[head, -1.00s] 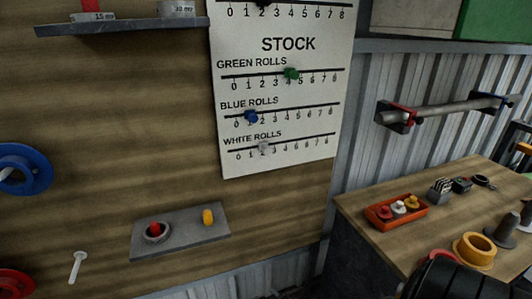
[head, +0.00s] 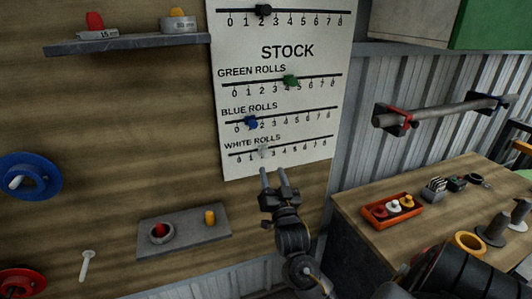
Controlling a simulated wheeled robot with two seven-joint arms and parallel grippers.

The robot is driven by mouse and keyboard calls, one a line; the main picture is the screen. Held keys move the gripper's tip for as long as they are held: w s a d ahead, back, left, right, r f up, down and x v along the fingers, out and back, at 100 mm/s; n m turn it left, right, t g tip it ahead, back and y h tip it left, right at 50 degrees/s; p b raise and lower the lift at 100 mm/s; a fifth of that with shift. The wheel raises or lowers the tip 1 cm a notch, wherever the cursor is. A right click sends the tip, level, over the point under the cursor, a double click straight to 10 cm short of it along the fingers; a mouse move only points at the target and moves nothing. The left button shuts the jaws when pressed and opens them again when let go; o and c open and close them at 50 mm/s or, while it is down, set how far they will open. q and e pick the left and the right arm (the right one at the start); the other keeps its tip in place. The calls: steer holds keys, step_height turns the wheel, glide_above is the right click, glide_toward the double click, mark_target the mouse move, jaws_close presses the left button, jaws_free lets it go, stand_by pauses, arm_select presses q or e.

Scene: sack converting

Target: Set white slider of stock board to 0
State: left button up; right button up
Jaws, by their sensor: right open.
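The stock board (head: 287,103) hangs on the wooden wall, with a green, a blue and a white row. The white slider (head: 262,152) sits on the lowest scale at about 2. From this view I cannot tell whether the fingertips touch the board. My left gripper is out of view.
A small shelf (head: 184,232) with a red and a yellow piece is on the wall to the lower left. A wooden bench (head: 360,208) with an orange tray (head: 378,222) stands at the right. A blue wheel (head: 40,166) is at the far left.

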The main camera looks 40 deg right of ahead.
mark_target(267, 157)
steer(key=p+x, duration=0.2)
steer(key=x, duration=0.4)
steer(key=shift+w+d+r, duration=0.15)
steer(key=shift+w, duration=0.05)
steer(key=shift+x, duration=0.8)
jaws_close()
